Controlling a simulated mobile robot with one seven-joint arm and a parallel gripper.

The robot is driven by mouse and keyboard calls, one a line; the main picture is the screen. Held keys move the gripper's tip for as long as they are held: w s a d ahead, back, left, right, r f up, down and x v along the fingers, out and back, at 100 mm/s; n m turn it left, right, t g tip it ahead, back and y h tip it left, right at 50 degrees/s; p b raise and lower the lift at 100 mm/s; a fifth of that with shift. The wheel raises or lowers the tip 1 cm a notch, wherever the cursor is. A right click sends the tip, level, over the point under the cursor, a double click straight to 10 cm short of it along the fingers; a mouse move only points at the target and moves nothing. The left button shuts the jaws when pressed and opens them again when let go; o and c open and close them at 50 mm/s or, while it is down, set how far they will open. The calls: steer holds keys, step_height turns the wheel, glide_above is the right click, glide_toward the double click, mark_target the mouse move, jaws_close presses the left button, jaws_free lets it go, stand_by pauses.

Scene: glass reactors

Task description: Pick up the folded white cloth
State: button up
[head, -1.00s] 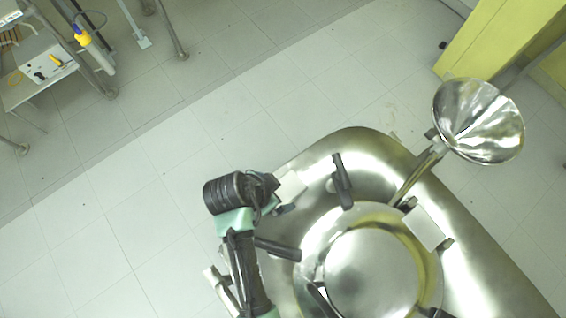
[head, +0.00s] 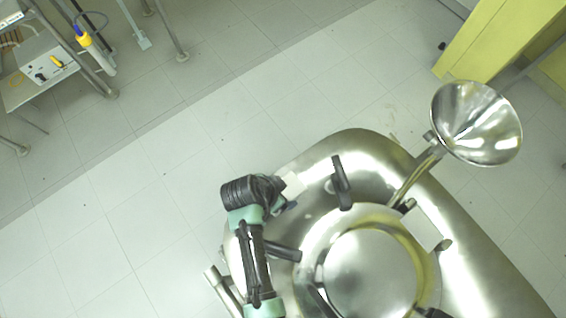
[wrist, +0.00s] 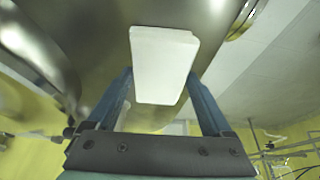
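The folded white cloth (wrist: 165,62) shows in the wrist view as a pale block in front of my gripper, against the steel vessel. My gripper (wrist: 160,78) is open, with one blue finger on each side of the cloth's lower part. I cannot tell whether either finger touches it. In the head view, a white patch (head: 293,184) shows at the vessel's upper left edge beside my wrist. My gripper's fingers are mostly hidden by the wrist there. A second white, flat rectangular piece (head: 421,229) lies on the vessel's right side.
The steel vessel (head: 375,155) has a round lid (head: 370,272) and black handles (head: 341,183) standing up around it. A steel funnel (head: 476,122) rises at the right. A yellow frame (head: 500,40) stands at upper right and a shelf rack at upper left. The floor between is clear.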

steer(key=c, duration=0.5)
step_height(320, 180, up, 10)
stand_by(0.4)
